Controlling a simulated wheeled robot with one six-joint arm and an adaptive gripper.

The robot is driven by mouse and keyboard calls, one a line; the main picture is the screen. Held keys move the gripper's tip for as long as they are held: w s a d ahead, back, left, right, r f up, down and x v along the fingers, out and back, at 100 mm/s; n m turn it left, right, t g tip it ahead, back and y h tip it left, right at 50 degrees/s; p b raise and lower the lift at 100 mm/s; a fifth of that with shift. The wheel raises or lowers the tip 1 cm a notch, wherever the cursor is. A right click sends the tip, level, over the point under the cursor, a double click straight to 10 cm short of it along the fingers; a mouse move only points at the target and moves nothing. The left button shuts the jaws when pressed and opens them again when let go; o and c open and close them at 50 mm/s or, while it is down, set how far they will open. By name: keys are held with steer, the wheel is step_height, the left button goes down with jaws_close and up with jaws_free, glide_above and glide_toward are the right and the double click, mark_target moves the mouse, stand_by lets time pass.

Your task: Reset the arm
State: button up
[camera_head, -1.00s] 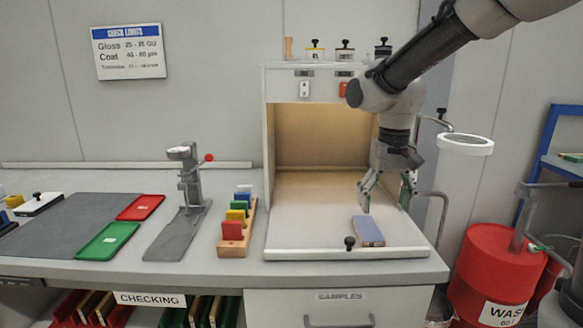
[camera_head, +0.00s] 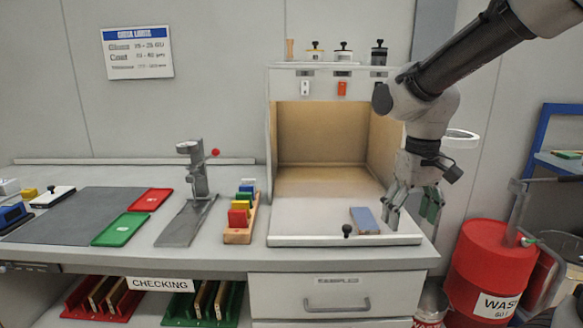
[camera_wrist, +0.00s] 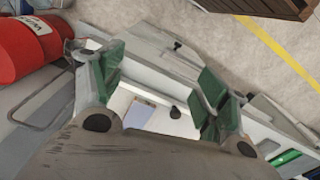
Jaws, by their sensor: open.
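My gripper (camera_head: 410,207) is open and empty, pointing down at the right edge of the white booth tray (camera_head: 290,240). In the wrist view its green-padded fingers (camera_wrist: 158,85) are spread apart. A blue-topped block (camera_head: 364,220) lies on the tray just left of the fingers, apart from them as far as I can tell. In the wrist view a pale block (camera_wrist: 137,110) and a black knob (camera_wrist: 175,113) show between and beyond the fingers.
A rack of coloured blocks (camera_head: 240,225), a grey stand (camera_head: 192,195), and green (camera_head: 120,229) and red (camera_head: 150,199) trays are on the bench at left.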

steer(key=s+d+r+m+t, duration=0.2)
steer(key=s+d+r+t, duration=0.2)
steer(key=s+d, duration=0.7)
steer(key=shift+s+d+r, duration=0.25)
steer(key=shift+s+r, duration=0.45)
steer(key=shift+s, duration=0.35)
